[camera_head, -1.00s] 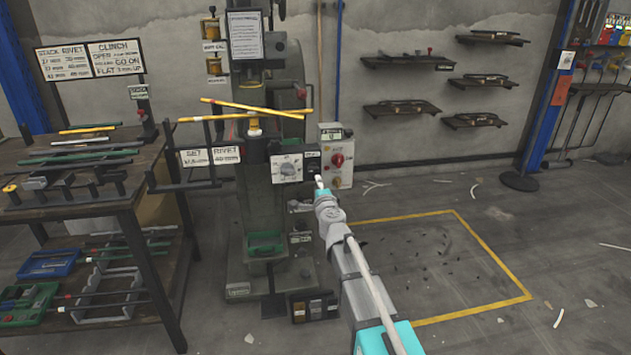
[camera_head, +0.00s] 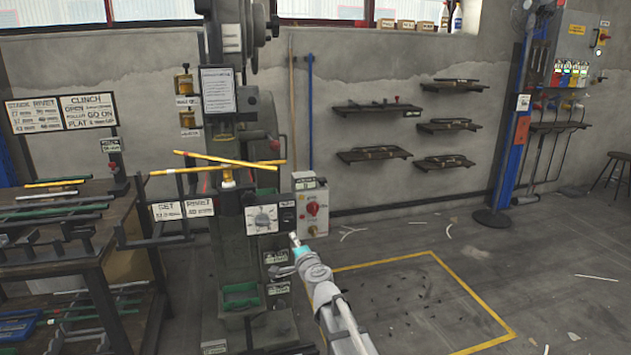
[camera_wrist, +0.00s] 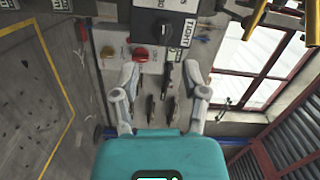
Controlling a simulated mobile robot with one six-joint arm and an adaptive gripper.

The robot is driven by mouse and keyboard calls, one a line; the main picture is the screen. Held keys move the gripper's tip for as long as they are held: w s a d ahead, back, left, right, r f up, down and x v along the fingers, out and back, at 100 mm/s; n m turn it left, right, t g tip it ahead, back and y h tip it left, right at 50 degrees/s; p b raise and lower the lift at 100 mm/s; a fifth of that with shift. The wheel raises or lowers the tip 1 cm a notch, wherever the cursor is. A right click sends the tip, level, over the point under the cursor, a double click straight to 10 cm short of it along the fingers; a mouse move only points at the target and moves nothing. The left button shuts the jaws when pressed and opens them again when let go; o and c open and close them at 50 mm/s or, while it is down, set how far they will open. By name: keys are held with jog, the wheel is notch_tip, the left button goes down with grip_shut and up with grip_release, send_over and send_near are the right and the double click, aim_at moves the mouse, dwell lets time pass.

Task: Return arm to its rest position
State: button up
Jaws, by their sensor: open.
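My arm rises from the bottom of the head view, and my gripper (camera_head: 293,239) shows small at its tip, in front of the rivet press (camera_head: 232,262). In the wrist view, the two fingers of my gripper (camera_wrist: 166,92) stand wide apart with nothing between them. The press control box with a dial (camera_head: 263,219) and the grey box with a red button (camera_head: 312,207) appear just behind and above the gripper in the head view. Two yellow bars (camera_head: 225,166) lie crossed on the press. Whether the gripper touches anything cannot be told from the head view, but no contact shows.
A dark workbench (camera_head: 80,262) with rods stands at the left. Wall shelves (camera_head: 445,125) hang at the back. A stool (camera_head: 612,170) stands far right. The wrist view shows a window (camera_wrist: 255,75).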

jog(key=s+d+f+n+g, duration=0.8)
jog(key=s+f+n+g, duration=0.15)
jog(key=s+f, duration=0.3)
jog(key=s+d+f+n+g+h, duration=0.1)
jog(key=s+d+f+g+h, duration=0.2)
jog(key=s+d, duration=0.5)
jog(key=s+d+f+n+g+h, duration=0.15)
jog(key=s+d+g+h, duration=0.25)
jog(key=s+d, duration=0.4)
notch_tip(320, 180, up, 31)
jog(key=p, duration=3.2)
jog(key=shift+w+r+m+p, duration=0.15)
jog(key=shift+w+m+p, duration=0.15)
